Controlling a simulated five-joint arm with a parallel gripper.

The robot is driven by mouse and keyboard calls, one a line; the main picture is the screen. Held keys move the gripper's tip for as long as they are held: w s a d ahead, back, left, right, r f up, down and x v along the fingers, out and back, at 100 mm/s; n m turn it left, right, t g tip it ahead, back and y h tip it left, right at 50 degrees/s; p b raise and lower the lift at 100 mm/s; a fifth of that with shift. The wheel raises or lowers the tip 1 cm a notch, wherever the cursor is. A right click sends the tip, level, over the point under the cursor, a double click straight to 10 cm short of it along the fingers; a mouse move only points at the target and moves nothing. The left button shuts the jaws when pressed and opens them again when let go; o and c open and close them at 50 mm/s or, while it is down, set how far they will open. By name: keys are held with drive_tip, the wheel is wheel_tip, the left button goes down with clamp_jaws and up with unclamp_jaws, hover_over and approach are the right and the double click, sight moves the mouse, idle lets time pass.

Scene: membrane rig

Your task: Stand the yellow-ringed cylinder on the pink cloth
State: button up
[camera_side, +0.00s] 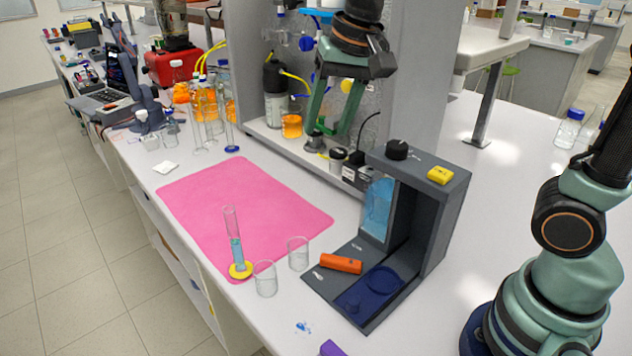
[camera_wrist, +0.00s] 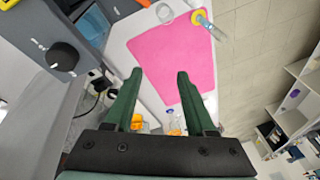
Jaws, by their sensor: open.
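The yellow-ringed cylinder (camera_side: 236,250) is a clear tube with blue-green liquid and a yellow ring at its foot. It stands upright at the near corner of the pink cloth (camera_side: 245,205), its foot appearing to rest on the cloth close to the edge. In the wrist view the cylinder (camera_wrist: 206,24) shows at the top, by a corner of the cloth (camera_wrist: 165,55). My gripper (camera_side: 329,130) is open and empty, raised well behind and to the right of the cylinder. In the wrist view the gripper (camera_wrist: 160,74) has its fingers spread, pointing toward the cloth.
Two empty beakers (camera_side: 265,279) (camera_side: 298,254) stand right of the cylinder. A dark grey rig (camera_side: 445,225) with an orange block (camera_side: 341,263) stands farther right. Glassware and orange bottles (camera_side: 207,105) stand behind the cloth. Most of the cloth is clear.

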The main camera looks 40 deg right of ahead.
drive_tip(key=s+d+f+n+t, duration=0.2)
drive_tip(key=s+d+f+n, duration=0.2)
drive_tip(key=s, duration=0.5)
drive_tip(key=d+n, duration=0.1)
drive_tip(key=d, duration=0.1)
drive_tip(key=shift+d+n+h, duration=0.3)
drive_tip(key=shift+d, duration=0.1)
